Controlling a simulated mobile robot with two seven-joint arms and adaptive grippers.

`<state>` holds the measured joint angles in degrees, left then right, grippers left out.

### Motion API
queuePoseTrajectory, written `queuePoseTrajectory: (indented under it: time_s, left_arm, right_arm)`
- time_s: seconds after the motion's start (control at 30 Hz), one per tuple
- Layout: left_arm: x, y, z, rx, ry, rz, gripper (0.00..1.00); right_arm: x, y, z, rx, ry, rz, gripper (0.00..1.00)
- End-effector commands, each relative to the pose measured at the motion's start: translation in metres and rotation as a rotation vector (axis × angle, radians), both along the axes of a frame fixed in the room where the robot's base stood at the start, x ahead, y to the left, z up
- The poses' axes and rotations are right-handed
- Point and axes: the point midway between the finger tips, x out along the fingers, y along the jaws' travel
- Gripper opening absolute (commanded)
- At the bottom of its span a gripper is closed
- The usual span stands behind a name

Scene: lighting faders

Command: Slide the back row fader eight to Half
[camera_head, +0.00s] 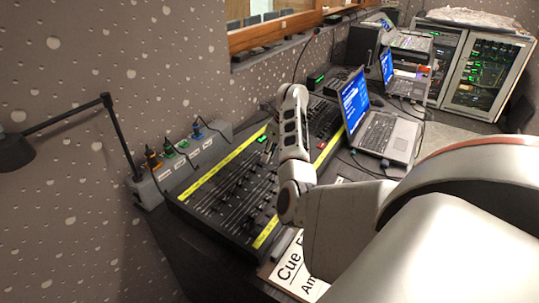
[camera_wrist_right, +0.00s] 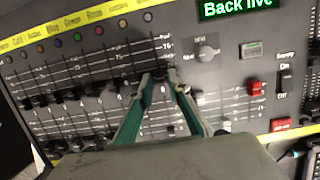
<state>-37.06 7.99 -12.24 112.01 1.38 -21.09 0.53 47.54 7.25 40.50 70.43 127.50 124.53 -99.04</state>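The lighting desk (camera_head: 232,205) is a black console with yellow strips on the table. In the right wrist view its back row of faders (camera_wrist_right: 75,92) runs below a yellow strip with colour names. Several dark caps at the left sit low on their tracks. My right gripper (camera_wrist_right: 160,74) reaches down onto the right end of this row. Its two green-sided fingers converge, with a narrow dark gap between the tips. Whether a fader cap is held there is unclear. In the head view my right gripper (camera_head: 291,97) covers part of the desk. My left gripper is out of view.
A green "Back live" display (camera_wrist_right: 237,8), a grey knob (camera_wrist_right: 207,52) and a red button (camera_wrist_right: 281,124) lie right of the fingers. A laptop (camera_head: 385,135) stands beside the desk. A cue card (camera_head: 298,272) lies in front, partly hidden by my arm.

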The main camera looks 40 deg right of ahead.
Motion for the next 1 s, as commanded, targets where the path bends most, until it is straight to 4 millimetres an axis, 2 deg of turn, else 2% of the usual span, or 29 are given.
queuePoseTrajectory:
  time_s: [0.27, 0.37, 0.67, 1.0]
  left_arm:
    - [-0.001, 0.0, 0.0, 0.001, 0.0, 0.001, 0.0]
    - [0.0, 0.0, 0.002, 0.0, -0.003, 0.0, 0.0]
    - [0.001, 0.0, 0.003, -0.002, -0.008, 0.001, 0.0]
    - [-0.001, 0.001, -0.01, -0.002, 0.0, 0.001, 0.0]
  right_arm:
    - [0.0, 0.0, 0.0, 0.0, -0.001, 0.0, 0.17]
    - [0.0, 0.0, 0.0, 0.0, -0.001, 0.0, 0.0]
    - [0.002, 0.001, 0.0, 0.0, -0.001, 0.001, 0.0]
    - [0.016, 0.004, 0.0, 0.0, -0.002, 0.002, 0.0]
